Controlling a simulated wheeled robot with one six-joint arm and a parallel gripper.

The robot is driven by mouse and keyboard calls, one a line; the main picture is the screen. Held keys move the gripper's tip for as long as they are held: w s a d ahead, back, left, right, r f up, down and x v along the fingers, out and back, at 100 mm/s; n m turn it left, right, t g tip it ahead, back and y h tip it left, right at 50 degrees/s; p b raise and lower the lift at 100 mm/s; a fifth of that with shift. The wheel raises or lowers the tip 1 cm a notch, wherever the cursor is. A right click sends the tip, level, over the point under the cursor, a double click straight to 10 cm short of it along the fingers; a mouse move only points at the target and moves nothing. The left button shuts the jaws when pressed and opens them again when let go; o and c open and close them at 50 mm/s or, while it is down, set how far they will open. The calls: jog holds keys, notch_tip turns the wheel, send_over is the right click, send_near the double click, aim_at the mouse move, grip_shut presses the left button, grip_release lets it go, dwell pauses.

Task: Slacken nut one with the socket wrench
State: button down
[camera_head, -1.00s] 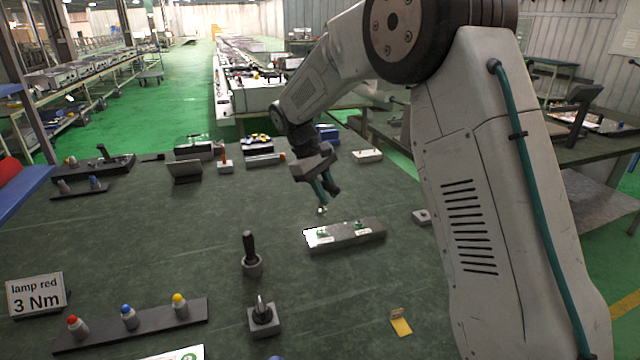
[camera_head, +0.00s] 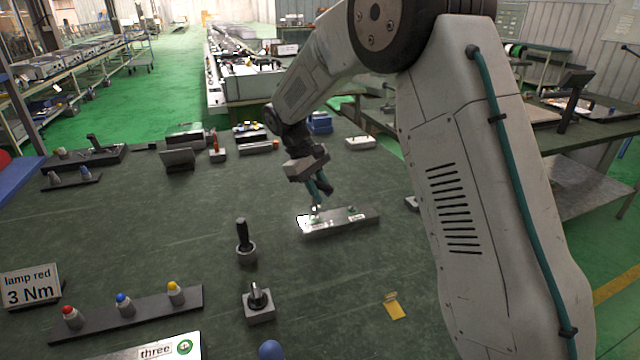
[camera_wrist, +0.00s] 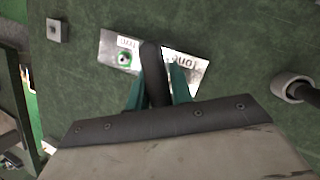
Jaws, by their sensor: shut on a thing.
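The metal heating element block (camera_head: 338,224) lies on the green bench, with a bright top and two labelled nut spots. It also shows in the wrist view (camera_wrist: 200,83), where the "one" label is at the right and the other nut (camera_wrist: 125,59) is in plain sight. My gripper (camera_head: 318,190) is above the block's left end, and its teal fingers (camera_wrist: 158,88) are shut on a dark, rod-like tool (camera_wrist: 151,62), seemingly the socket wrench. The tool reaches down to the "one" end. It hides nut one in the wrist view, so I cannot tell whether it is seated.
A black-handled tool (camera_head: 242,234) stands in a ring holder left of the block. A grey block with a knob (camera_head: 259,304), a rack of coloured-top sockets (camera_head: 148,309) and a yellow piece (camera_head: 395,306) lie nearer. Bench around the block is clear.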

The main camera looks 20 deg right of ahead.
jog(key=m, duration=0.1)
jog(key=m+g, duration=0.1)
jog(key=shift+f+m+y, duration=0.2)
jog(key=shift+m+y, duration=0.1)
jog(key=shift+y, duration=0.1)
jog(key=shift+s+a+m, duration=0.15)
jog(key=shift+a+m, duration=0.05)
jog(key=shift+m, duration=0.4)
jog(key=m+y, duration=0.1)
jog(key=m, duration=0.2)
jog(key=shift+a+g+y, duration=0.15)
jog(key=shift+g+y, duration=0.25)
jog(key=shift+a+m, duration=0.1)
jog(key=shift+m, duration=0.4)
jog(key=m, duration=0.1)
jog(key=m+y, duration=0.1)
jog(key=m, duration=0.2)
jog(key=shift+a+y, duration=0.25)
jog(key=shift+y, duration=0.15)
